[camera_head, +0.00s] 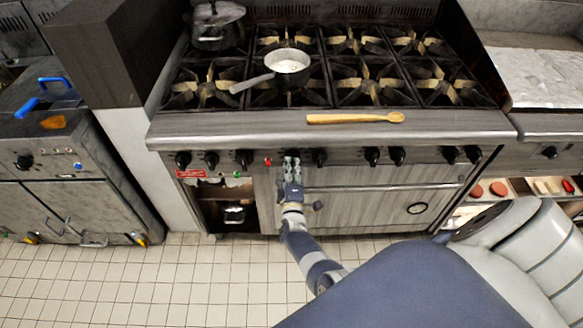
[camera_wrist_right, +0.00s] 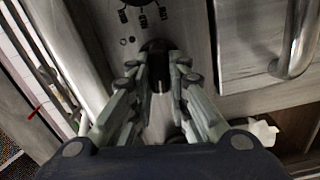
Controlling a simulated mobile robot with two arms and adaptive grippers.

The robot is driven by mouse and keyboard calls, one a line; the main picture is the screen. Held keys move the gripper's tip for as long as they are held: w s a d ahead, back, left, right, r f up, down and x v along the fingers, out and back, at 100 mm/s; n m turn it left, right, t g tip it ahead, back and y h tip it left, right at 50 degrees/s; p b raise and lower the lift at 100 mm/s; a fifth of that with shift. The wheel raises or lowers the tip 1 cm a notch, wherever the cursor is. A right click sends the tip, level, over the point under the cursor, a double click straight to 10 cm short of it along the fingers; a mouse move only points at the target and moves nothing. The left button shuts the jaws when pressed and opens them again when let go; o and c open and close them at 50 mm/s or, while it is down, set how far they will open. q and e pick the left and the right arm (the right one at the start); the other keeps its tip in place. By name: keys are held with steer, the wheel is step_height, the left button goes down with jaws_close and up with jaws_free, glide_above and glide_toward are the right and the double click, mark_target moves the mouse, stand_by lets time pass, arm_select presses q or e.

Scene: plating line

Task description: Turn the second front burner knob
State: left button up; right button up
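The stove front (camera_head: 420,152) carries a row of black burner knobs, among them knobs at the left (camera_head: 182,160), (camera_head: 211,160), (camera_head: 243,158) and one just right of my gripper (camera_head: 319,157). My right gripper (camera_head: 291,163) is at this row, right of a small red light. In the right wrist view its fingers (camera_wrist_right: 160,78) are drawn in close on both sides of a dark knob (camera_wrist_right: 156,50) and appear to hold it. The fingers hide this knob in the head view. My left gripper is not in view.
A pan (camera_head: 288,68) and a lidded pot (camera_head: 215,25) stand on the burners. A wooden spoon (camera_head: 355,118) lies on the front ledge. The oven handle (camera_head: 390,187) runs below the knobs, close to my right gripper. The tiled floor in front is clear.

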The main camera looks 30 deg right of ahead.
steer(key=o, duration=0.3)
